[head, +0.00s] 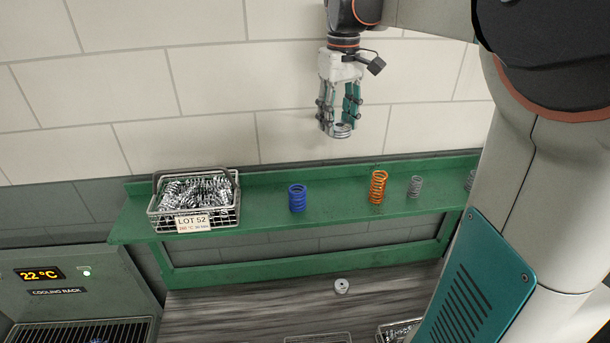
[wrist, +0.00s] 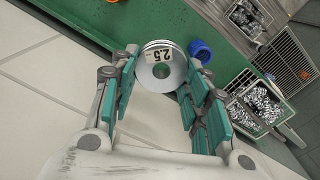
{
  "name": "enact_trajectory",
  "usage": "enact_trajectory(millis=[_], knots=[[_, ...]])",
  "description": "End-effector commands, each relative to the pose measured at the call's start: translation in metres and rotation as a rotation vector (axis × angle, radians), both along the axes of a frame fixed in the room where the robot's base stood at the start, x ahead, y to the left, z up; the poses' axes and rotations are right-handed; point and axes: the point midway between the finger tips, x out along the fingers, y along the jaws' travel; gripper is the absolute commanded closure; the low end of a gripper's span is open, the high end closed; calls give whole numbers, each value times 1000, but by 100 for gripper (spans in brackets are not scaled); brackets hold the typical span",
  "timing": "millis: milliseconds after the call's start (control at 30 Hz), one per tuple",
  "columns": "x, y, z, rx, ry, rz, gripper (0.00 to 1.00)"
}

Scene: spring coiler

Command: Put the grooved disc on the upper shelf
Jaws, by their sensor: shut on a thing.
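My gripper (head: 339,124) hangs above the green upper shelf (head: 260,212), pointing down, in the head view. It is shut on the grooved disc (head: 342,131), a small silvery ring held at its fingertips. In the wrist view the disc (wrist: 161,66) shows its round face with a centre hole and a pale label reading 2.5, between the teal fingers (wrist: 158,82). The disc is apart from the shelf, well above its top.
On the shelf stand a wire basket of springs (head: 195,202), a blue spring (head: 297,198), an orange spring (head: 378,187) and a grey spring (head: 415,186). Shelf top between blue and orange is clear. A small silvery part (head: 341,286) lies on the worktop below. A cooling rack (head: 75,300) stands left.

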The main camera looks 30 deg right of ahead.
Motion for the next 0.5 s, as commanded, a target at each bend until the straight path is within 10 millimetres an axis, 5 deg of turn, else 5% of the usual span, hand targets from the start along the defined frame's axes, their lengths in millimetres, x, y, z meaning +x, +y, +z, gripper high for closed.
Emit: enact_trajectory(millis=[167,500], knots=[[-1,-1,-15,0,0,0,94],[0,-1,-95,0,0,0,94]])
